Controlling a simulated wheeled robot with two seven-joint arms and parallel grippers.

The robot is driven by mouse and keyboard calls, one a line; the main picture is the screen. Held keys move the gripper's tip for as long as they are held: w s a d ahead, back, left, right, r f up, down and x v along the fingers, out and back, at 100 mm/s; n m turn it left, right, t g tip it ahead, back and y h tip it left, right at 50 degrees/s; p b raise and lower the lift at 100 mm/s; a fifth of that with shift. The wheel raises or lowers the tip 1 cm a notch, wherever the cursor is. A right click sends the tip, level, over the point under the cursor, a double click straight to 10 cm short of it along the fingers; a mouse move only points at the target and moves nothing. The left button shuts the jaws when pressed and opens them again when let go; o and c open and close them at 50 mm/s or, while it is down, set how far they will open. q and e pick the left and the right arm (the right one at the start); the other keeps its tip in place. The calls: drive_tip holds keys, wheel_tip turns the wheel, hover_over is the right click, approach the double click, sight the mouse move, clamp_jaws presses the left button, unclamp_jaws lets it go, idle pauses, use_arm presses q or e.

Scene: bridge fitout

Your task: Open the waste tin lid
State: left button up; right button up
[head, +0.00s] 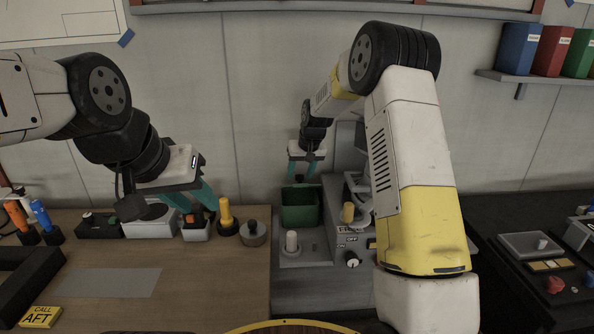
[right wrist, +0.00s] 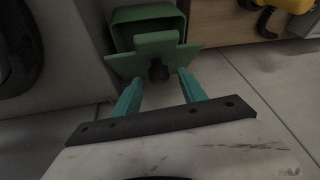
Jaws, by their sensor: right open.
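A dark knob (right wrist: 158,71) sits at the plate's near edge. I cannot tell whether the lid is raised. My right gripper (head: 302,172) is open above the tin. Its teal fingers (right wrist: 160,90) point at the plate, either side of the knob and apart from it. My left gripper (head: 190,196) has its teal fingers apart over the wooden desk, empty.
Below my left gripper are a small box with an orange top (head: 195,228) and a yellow-handled lever (head: 226,215).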

drive_tip(key=shift+c, duration=0.2)
clamp_jaws()
drive_tip(key=shift+w, duration=0.1)
idle(1.2)
